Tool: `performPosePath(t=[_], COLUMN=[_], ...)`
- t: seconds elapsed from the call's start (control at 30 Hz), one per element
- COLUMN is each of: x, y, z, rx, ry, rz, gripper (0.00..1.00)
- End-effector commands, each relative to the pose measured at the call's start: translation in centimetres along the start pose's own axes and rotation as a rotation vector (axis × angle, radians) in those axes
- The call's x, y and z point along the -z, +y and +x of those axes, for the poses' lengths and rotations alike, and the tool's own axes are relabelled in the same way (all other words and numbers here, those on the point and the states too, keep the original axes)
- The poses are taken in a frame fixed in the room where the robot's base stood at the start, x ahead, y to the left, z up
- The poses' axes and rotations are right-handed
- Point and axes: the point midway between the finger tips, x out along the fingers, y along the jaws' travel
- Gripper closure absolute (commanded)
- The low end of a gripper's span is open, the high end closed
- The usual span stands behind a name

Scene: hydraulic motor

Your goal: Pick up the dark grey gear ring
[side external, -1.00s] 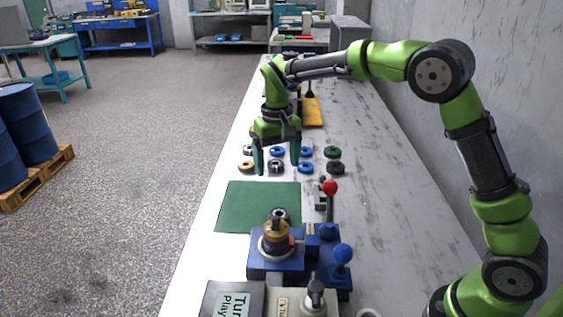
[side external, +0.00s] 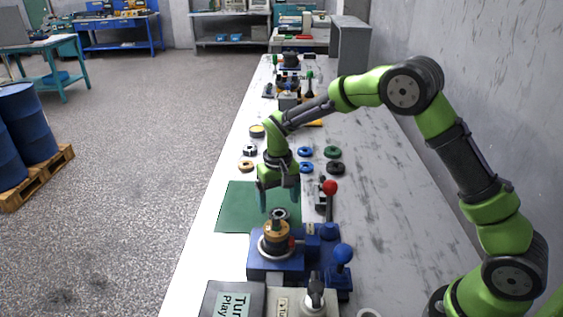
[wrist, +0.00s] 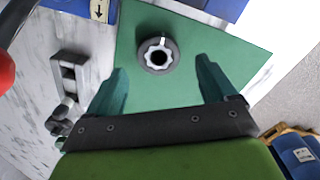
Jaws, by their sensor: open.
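The dark grey gear ring (wrist: 147,65), with a pale toothed inner edge around a dark hole, lies on the green mat (wrist: 240,60) in the wrist view. It sits between and ahead of the fingertips of my gripper (wrist: 162,68), with no contact visible. In the side view the ring (side external: 280,214) shows at the mat's near edge, partly behind the brass-topped blue fixture (side external: 274,262). My gripper (side external: 279,203) is open and empty above the mat, fingers pointing down.
A red-knobbed lever (side external: 330,187) stands right of the mat, and a blue-knobbed lever (side external: 343,253) stands right of the fixture. The bench's right side is largely clear.

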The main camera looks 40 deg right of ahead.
Motion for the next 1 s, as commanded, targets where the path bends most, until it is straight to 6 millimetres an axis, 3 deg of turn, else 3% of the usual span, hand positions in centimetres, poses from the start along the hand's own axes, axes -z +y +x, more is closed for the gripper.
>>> performPosePath(t=[0.23, 0.53, 1.0], x=[-0.3, -0.2, -0.2], y=[0.2, 0.1, 0.1], z=[3.5, 3.9, 3.9], rx=[-0.001, 0.000, 0.000], ry=[-0.004, 0.000, 0.000], rz=[0.001, 0.000, -0.001], gripper=[0.15, 0.15, 0.87])
